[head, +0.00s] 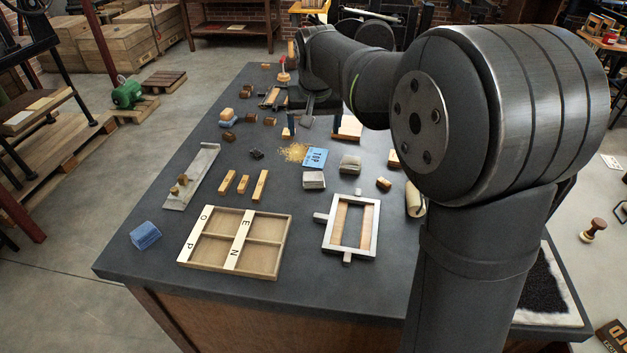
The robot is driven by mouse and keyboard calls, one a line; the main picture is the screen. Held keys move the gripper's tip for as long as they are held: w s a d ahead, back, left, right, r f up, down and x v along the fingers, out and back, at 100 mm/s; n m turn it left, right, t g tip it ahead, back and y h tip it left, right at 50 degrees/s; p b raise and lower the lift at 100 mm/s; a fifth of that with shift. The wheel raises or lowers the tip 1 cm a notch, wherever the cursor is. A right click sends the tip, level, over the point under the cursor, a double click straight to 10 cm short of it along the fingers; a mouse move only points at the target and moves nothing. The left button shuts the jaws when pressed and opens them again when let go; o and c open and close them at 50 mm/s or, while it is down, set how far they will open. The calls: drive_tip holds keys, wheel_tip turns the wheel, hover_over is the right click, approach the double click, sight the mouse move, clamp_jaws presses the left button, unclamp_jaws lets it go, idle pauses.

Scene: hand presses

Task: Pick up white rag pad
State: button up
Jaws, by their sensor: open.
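A pale folded pad (314,180), which looks like the white rag pad, lies flat on the dark bench top (190,310) near the middle, just below a blue card. A greyer pad (349,164) lies close by to its upper right. My gripper (302,112) is small and partly hidden at the end of my arm, over the far part of the bench. It is open, with no pad seen in it. It is farther back than the pale pad and apart from it.
A lettered wooden tray (283,243) and a metal frame (374,225) lie in front. Wooden strips (260,185), a blue card (315,158) and yellow crumbs (294,152) surround the pale pad. A blue pad (145,235) lies at left. My arm hides much of the right side.

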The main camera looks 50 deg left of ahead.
hover_over(313, 175)
drive_tip(key=s+d, duration=0.1)
drive_tip(key=d, duration=0.1)
drive_tip(key=f, duration=1.3)
drive_tip(key=shift+a+f, duration=0.2)
drive_tip(key=shift+f, duration=0.1)
drive_tip(key=shift+d+x, duration=0.1)
drive_tip(key=shift+x, duration=1.25)
drive_tip(key=shift+d+x, duration=0.15)
drive_tip(key=shift+x, duration=1.2)
drive_tip(key=shift+s, duration=0.1)
drive_tip(key=c, duration=1.1)
drive_tip(key=shift+o, duration=0.2)
drive_tip(key=shift+r, duration=0.6)
wheel_tip(313, 175, up, 2)
drive_tip(key=shift+r, duration=0.25)
drive_tip(key=w+d+r, duration=0.6)
drive_tip(key=d+r, duration=0.1)
drive_tip(key=d, duration=0.2)
drive_tip(key=shift+w+d+r, duration=0.25)
drive_tip(key=shift+d, duration=0.1)
